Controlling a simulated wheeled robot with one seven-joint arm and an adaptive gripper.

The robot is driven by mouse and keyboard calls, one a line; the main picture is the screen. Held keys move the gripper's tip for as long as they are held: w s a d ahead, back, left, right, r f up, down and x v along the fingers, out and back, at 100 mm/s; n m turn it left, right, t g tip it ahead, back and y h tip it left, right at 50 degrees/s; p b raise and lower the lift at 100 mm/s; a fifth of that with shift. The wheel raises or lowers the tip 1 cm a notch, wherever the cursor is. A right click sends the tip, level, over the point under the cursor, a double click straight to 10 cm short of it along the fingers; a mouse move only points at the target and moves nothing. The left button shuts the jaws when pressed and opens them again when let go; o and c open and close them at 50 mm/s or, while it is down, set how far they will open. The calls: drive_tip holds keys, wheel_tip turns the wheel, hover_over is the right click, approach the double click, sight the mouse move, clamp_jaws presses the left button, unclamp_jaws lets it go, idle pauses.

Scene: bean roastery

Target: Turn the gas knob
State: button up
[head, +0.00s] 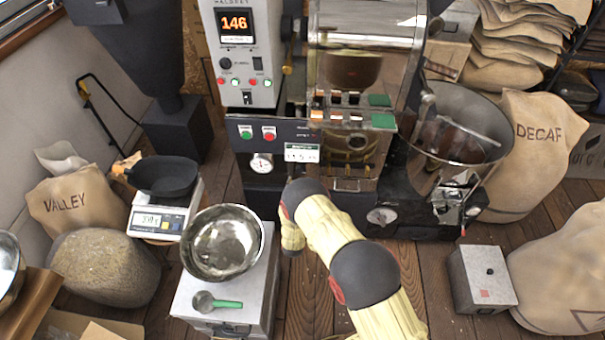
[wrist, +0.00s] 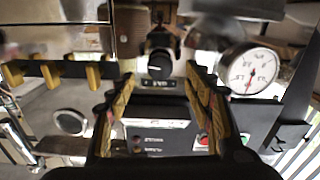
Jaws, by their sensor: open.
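The gas knob (wrist: 160,64) is a small black knob on the roaster's dark front panel, with a small label beside it. It shows in the wrist view, between and a little beyond my fingertips. My gripper (wrist: 160,76) is open, with one black-and-yellow finger on each side of the knob's line. I see no finger closed on it, and I cannot tell how far the tips are from it. In the head view my arm covers the knob and the gripper. The roaster (head: 352,110) stands at the top middle.
A pressure gauge (head: 261,163) sits beside the knob, also in the wrist view (wrist: 250,72). A steel bowl (head: 222,243) and a green-handled scoop (head: 215,302) rest on a cabinet left of my arm.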

sight(301, 172)
drive_tip(key=w+b, duration=0.1)
drive_tip(key=w, duration=0.5)
drive_tip(key=shift+w+d+b, duration=0.1)
drive_tip(key=shift+w+b, duration=0.2)
drive_tip(key=shift+b, duration=0.1)
drive_tip(key=shift+c, duration=1)
drive_tip(key=c, duration=1)
drive_tip(key=shift+o, duration=0.2)
